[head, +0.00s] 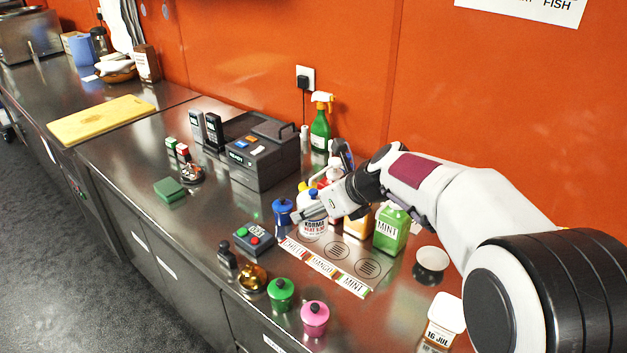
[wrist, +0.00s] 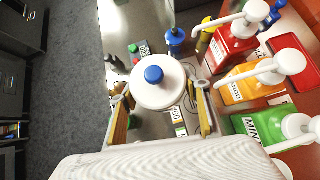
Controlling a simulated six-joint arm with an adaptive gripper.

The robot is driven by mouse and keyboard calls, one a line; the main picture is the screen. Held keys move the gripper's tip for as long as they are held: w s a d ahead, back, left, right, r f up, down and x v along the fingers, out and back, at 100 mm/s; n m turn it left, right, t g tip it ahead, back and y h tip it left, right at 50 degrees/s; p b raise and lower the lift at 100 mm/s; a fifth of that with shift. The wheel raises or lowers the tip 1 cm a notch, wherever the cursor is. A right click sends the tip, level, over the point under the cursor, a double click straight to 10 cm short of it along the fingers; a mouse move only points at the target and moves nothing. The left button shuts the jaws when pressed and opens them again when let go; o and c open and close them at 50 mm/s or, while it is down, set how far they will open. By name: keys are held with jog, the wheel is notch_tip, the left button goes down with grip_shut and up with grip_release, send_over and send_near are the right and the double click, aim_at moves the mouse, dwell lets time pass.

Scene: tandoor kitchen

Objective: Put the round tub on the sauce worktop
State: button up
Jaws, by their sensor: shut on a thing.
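The round tub (head: 312,229) is white with a blue lid knob and a printed label reading KORMA. In the wrist view the tub (wrist: 158,94) sits upright between the fingers of my gripper (wrist: 162,110), which is shut on it. My gripper (head: 310,212) reaches in from the right in the head view and partly hides the tub. The tub is over the steel sauce worktop (head: 208,234), by the mat with chilli, mango and mint labels. I cannot tell whether its base touches the surface.
A green mint bottle (head: 389,230) and other pump bottles stand close beside the tub. A blue pot (head: 283,211), a button box (head: 253,238), a green pot (head: 281,291) and a pink pot (head: 315,317) are nearby.

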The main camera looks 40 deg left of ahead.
aim_at(313, 223)
jog(key=shift+f, duration=2.1)
jog(key=shift+f, duration=0.15)
jog(key=shift+f, duration=3.25)
jog(key=shift+f, duration=0.3)
jog(key=o, duration=1.5)
jog(key=shift+f, duration=0.1)
jog(key=shift+v, duration=6.05)
